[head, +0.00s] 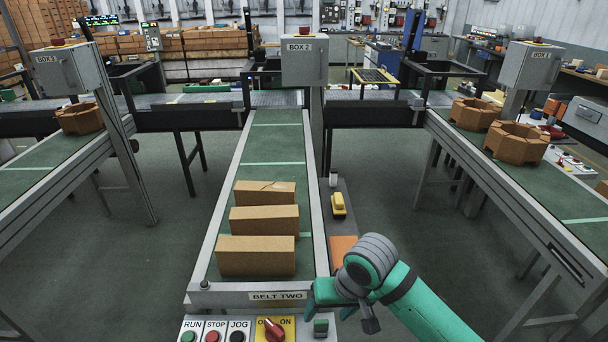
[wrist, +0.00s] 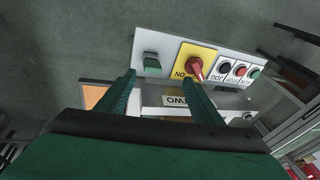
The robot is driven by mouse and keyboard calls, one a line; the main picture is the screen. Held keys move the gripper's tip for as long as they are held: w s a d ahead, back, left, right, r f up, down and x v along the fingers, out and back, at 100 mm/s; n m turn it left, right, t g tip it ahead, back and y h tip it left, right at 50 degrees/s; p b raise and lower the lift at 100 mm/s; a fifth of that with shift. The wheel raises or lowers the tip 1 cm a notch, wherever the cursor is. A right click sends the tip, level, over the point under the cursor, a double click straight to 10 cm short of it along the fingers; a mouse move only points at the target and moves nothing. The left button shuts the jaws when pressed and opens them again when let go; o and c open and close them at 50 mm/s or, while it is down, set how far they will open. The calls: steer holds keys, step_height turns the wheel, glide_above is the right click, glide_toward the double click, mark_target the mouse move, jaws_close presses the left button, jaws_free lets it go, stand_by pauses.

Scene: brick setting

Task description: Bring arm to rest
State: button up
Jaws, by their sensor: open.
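My gripper (head: 322,296) is at the front right corner of belt two, by the BELT TWO label (head: 277,296), with my green arm reaching in from the lower right. In the wrist view my gripper (wrist: 160,82) has its two green fingers apart with nothing between them. Beyond the fingertips is the control panel (wrist: 152,48) with a red rotary switch (wrist: 194,69) on a yellow plate. The switch also shows in the head view (head: 274,328).
Several tan bricks (head: 256,256) stand in a row on belt two (head: 277,150). Belts with brown octagonal blocks lie left (head: 80,118) and right (head: 516,143). An orange item (head: 342,250) and a yellow item (head: 338,204) are on the strip right of belt two.

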steer(key=w+a+r+m+t+y, duration=0.1)
steer(key=w+a+r+t+y, duration=0.15)
steer(key=a, duration=0.55)
steer(key=w+a+r+t+y, duration=0.2)
steer(key=a+r+t+y, duration=0.2)
steer(key=a, duration=0.4)
steer(key=w+a+r+m+t+y, duration=0.1)
steer(key=w+a+r+t+y, duration=0.25)
steer(key=a, duration=0.45)
steer(key=s+d+f+m+t+h, duration=0.2)
steer(key=s+d+f+m+h, duration=0.25)
steer(key=s+f, duration=0.4)
steer(key=s+d+f+m+t+h, duration=0.35)
steer(key=s+f+h, duration=0.25)
steer(key=s+f, duration=0.25)
steer(key=s+d+f+n+g+h, duration=0.1)
steer(key=s+d+n, duration=0.3)
steer(key=s, duration=0.7)
steer(key=s+d+f+n+g+h, duration=0.1)
steer(key=s+d+n, duration=0.3)
steer(key=s, duration=0.7)
steer(key=shift+s+d+f+n, duration=0.15)
steer(key=shift+s+d+n, duration=0.15)
steer(key=shift+d, duration=0.9)
steer(key=shift+c, duration=0.5)
